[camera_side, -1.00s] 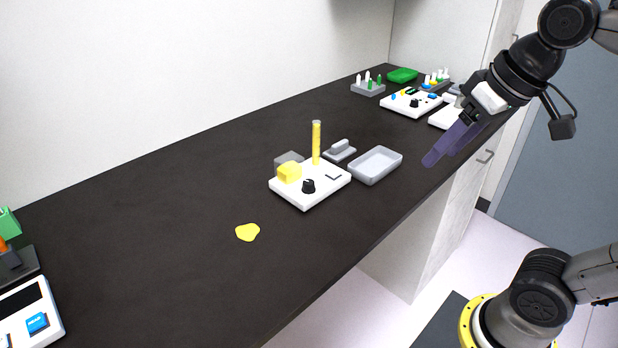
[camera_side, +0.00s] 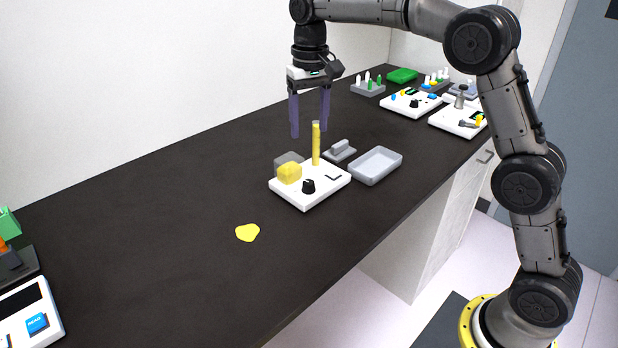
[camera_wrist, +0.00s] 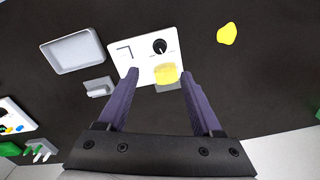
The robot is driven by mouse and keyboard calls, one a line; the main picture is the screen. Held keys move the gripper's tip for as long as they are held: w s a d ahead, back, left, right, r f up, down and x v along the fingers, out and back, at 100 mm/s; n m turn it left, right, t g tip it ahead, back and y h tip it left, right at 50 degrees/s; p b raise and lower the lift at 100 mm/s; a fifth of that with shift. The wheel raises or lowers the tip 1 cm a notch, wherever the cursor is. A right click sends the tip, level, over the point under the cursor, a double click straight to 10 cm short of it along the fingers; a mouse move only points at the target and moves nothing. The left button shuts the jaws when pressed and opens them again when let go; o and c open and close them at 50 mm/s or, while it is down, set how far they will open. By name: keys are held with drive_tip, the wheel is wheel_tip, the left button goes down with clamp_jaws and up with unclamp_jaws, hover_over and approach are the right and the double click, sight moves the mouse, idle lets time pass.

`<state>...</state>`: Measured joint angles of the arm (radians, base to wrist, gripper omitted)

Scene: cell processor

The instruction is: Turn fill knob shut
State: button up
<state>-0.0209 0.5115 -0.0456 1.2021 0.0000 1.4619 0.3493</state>
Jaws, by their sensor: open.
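The black fill knob (camera_side: 308,186) stands on a white cell processor base (camera_side: 304,201), which also carries a yellow block in a clear housing (camera_side: 289,172) and a tall yellow column (camera_side: 316,145). The knob also shows in the wrist view (camera_wrist: 160,46), beyond the fingertips, with a light pointer line on it. My gripper (camera_side: 310,134) points down with its two purple fingers spread and empty. It is above and behind the base in the side view, apart from the knob. In the wrist view the fingertips (camera_wrist: 161,72) flank the yellow block in the picture.
A grey tray (camera_side: 375,178) and a small grey handled piece (camera_side: 340,151) lie right of the base. A yellow puddle (camera_side: 247,232) lies on the dark counter in front. Other white devices (camera_side: 411,103) stand at the far right. The counter at left is largely clear.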

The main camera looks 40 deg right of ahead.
sight(309, 182)
wheel_tip(309, 182, down, 14)
drive_tip(key=shift+f, duration=0.25)
idle(0.3)
drive_tip(key=shift+c, duration=0.2)
clamp_jaws()
